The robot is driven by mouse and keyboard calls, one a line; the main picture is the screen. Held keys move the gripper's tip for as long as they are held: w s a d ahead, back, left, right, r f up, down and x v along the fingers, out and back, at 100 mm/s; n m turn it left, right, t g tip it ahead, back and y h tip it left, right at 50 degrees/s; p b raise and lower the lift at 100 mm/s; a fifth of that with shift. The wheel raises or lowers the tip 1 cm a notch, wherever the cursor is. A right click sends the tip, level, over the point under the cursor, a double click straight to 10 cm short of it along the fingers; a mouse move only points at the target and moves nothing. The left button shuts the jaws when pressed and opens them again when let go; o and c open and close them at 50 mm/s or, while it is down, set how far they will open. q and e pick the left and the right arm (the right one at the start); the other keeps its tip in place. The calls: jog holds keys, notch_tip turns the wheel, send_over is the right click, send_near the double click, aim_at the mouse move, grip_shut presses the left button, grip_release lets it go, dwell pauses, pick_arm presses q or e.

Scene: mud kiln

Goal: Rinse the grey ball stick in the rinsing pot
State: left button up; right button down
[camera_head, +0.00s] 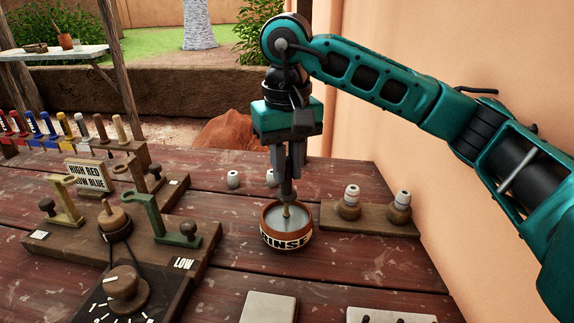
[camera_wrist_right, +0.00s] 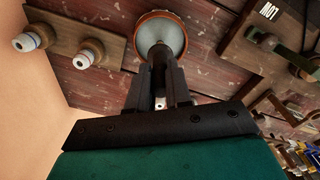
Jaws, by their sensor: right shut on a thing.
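The rinsing pot (camera_head: 287,239) is a round brown pot with a white band lettered "RINSE", standing on the table with greyish liquid inside. My right gripper (camera_head: 287,180) points straight down above it, shut on a stick (camera_head: 287,210). The stick is upright, and its lower end is in the pot, at or in the liquid. The stick's ball end is too small or hidden to make out. In the right wrist view the pot (camera_wrist_right: 161,19) lies just beyond the fingers (camera_wrist_right: 160,85). My left gripper is not in view.
A wooden holder (camera_head: 370,228) with two white-topped knobs stands right of the pot. Two small white pieces (camera_head: 233,179) lie behind it. A board with levers, a dial (camera_head: 124,288) and a "LOW" label stands left. Coloured sticks (camera_head: 50,125) stand in a rack far left. A wall borders the right.

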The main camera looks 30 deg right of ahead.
jog(key=shift+r+p, duration=1.8)
jog(key=shift+r, duration=1.05)
